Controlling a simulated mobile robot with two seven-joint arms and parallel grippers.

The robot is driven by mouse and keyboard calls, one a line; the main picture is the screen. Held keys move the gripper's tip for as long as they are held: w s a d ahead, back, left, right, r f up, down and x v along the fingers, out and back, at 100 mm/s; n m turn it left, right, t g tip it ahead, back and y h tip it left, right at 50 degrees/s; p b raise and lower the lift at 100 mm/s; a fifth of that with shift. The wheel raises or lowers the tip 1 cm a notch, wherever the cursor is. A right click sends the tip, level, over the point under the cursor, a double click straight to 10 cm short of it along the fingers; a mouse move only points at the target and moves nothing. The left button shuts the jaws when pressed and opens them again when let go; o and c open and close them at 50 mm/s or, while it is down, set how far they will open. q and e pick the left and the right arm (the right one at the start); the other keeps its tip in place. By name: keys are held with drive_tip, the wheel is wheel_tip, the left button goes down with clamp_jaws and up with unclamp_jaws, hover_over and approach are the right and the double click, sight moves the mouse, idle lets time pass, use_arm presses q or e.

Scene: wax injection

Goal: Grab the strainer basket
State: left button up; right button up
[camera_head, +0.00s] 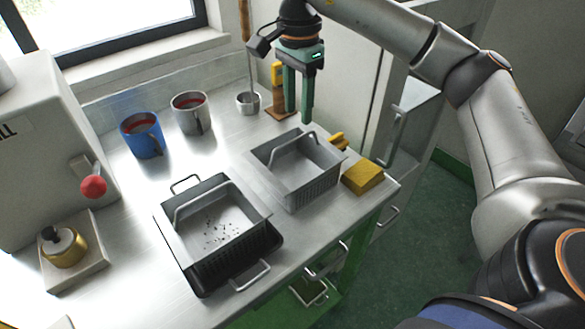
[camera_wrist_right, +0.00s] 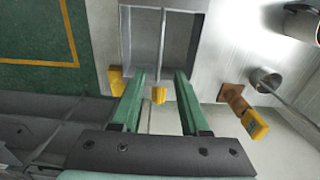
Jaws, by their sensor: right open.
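A grey strainer basket (camera_head: 300,185) with a thin arched handle (camera_head: 287,151) stands on the metal table, right of centre. It looks empty and has slotted sides. In the right wrist view the basket (camera_wrist_right: 187,48) is at the top, its handle (camera_wrist_right: 162,40) crossing it lengthwise. A second grey basket (camera_head: 205,225) with a similar handle and dark bits inside sits in a black tray (camera_head: 197,278) to the left. My right gripper (camera_head: 298,114) is open and empty, pointing down above and behind the right basket. It also shows in the right wrist view (camera_wrist_right: 160,78). My left gripper is out of view.
A yellow block (camera_head: 362,178) lies right of the basket at the table edge. Blue (camera_head: 142,137) and grey (camera_head: 191,115) mugs stand behind, near a small metal cup (camera_head: 249,103). A machine with a red knob (camera_head: 93,187) is at left.

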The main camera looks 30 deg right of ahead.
sight(295, 139)
drive_tip(key=f, duration=0.5)
drive_tip(key=a+f, duration=0.1)
drive_tip(key=f, duration=0.2)
drive_tip(key=shift+s, duration=0.15)
clamp_jaws()
idle(1.2)
